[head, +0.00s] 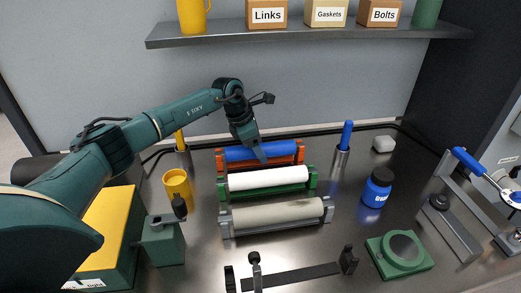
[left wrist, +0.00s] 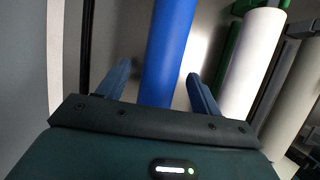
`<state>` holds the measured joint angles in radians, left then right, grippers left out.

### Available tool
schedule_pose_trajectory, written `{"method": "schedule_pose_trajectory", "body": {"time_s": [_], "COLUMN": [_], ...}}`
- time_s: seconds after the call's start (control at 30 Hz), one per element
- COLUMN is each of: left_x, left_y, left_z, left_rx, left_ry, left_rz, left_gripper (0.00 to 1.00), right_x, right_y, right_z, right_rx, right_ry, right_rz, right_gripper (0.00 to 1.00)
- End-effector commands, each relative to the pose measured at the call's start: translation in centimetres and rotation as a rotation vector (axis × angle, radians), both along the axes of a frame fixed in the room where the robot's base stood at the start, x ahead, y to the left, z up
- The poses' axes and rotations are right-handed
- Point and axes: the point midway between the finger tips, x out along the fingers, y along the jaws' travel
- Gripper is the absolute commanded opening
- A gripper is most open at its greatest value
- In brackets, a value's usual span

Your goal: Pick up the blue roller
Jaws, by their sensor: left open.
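The blue roller (head: 284,149) lies across an orange cradle (head: 220,162) at the back of a row of rollers. My left gripper (head: 262,157) points down over the middle of the blue roller, with its fingers partly in front of it. In the left wrist view the blue roller (left wrist: 167,50) runs between the two spread fingers of my left gripper (left wrist: 159,70). There is a gap on the right finger's side. The left gripper is open and not closed on the roller. My right gripper is not in view.
A white roller (head: 268,178) in a green cradle and a beige roller (head: 277,212) in a grey cradle lie in front. A blue-handled tool (head: 345,135) stands upright in a holder to the right. A yellow mug (head: 177,185) stands left. A shelf (head: 310,37) hangs above.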

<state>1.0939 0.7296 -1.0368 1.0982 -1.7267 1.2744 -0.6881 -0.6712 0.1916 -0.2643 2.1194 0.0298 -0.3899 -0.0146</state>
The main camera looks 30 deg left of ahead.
Motion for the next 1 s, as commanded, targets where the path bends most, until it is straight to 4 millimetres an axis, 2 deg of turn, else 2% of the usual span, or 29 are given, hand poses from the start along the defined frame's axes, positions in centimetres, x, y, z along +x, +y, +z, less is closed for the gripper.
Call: {"method": "schedule_pose_trajectory", "body": {"time_s": [0.17,0.87,1.0], "left_x": [0.00,0.01,0.08], "left_y": [0.02,0.02,0.00], "left_z": [0.01,0.07,0.23], "left_rx": [0.000,0.000,-0.002], "left_ry": [0.000,-0.001,-0.004], "left_rz": [0.000,0.000,0.001], "left_gripper": [0.64,0.07,0.04], "right_x": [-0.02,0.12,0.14], "right_y": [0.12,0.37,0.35], "right_z": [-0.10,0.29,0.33], "right_rx": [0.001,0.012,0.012], "right_ry": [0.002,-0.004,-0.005], "right_rz": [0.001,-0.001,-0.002], "right_gripper": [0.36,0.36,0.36]}}
